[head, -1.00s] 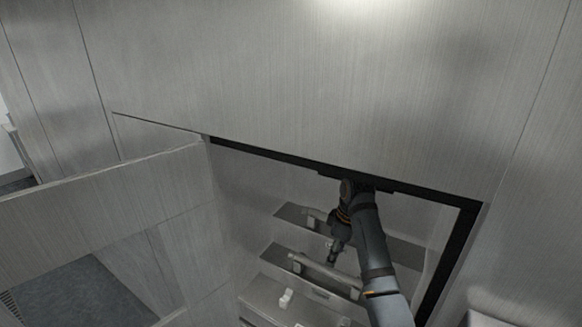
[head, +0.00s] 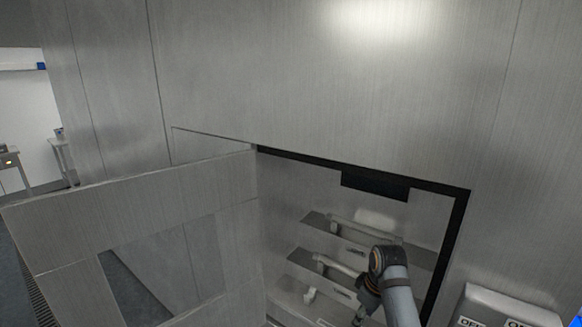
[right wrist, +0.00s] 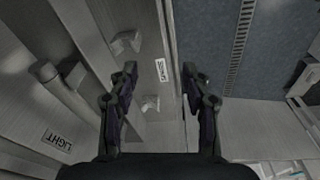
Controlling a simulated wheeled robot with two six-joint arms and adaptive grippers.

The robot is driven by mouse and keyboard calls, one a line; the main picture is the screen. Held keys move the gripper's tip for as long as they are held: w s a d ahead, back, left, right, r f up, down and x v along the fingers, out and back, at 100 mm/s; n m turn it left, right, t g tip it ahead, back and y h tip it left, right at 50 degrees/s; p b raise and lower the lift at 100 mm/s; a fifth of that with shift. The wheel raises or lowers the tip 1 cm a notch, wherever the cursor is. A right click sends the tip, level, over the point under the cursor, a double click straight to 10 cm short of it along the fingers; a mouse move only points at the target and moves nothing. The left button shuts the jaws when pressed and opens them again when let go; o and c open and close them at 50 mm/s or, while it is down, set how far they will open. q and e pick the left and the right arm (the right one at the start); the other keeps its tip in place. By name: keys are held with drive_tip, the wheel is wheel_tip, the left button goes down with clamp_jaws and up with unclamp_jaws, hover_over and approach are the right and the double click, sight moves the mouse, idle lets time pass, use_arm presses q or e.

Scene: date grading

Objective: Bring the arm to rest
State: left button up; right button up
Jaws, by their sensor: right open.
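My right arm (head: 398,300) reaches up from the bottom right of the head view, in front of the open cabinet. Its wrist is bent downward, and the gripper (head: 358,320) is at the bottom edge, mostly out of frame. In the right wrist view my right gripper (right wrist: 160,78) is open, its two fingers well apart with nothing between them. Beyond the fingers are a metal panel edge and floor. My left arm and gripper do not show.
The cabinet door (head: 130,195) stands open to the left. Inside the cabinet are shelves (head: 325,262) with handled fronts. In the right wrist view, pale knobs (right wrist: 126,42) and a LIGHT label (right wrist: 62,138) show; blue-grey floor (right wrist: 212,35) lies right.

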drive_tip(key=s+d+f+m+t+h, duration=0.1)
drive_tip(key=s+d+f+m, duration=0.1)
drive_tip(key=s+f, duration=0.35)
drive_tip(key=s+d+f+m, duration=0.2)
drive_tip(key=s, duration=0.6)
drive_tip(key=s+m+t+h, duration=0.1)
drive_tip(key=s+m, duration=0.3)
drive_tip(key=s, duration=0.9)
drive_tip(key=s+d+f+g+b, duration=0.1)
drive_tip(key=d+f+b, duration=0.15)
drive_tip(key=f, duration=1.25)
drive_tip(key=d+f+b, duration=0.1)
drive_tip(key=f+b, duration=0.3)
drive_tip(key=f, duration=1)
use_arm(q)
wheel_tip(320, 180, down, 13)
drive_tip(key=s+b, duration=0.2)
drive_tip(key=b, duration=0.4)
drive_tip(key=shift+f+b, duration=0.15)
drive_tip(key=shift+b, duration=0.15)
use_arm(e)
drive_tip(key=s+f, duration=1)
drive_tip(key=f, duration=0.2)
drive_tip(key=s+d+f+g, duration=0.1)
drive_tip(key=s+f, duration=0.8)
drive_tip(key=f, duration=0.4)
drive_tip(key=shift+s+f, duration=0.3)
drive_tip(key=shift+s, duration=0.05)
drive_tip(key=shift+c, duration=0.4)
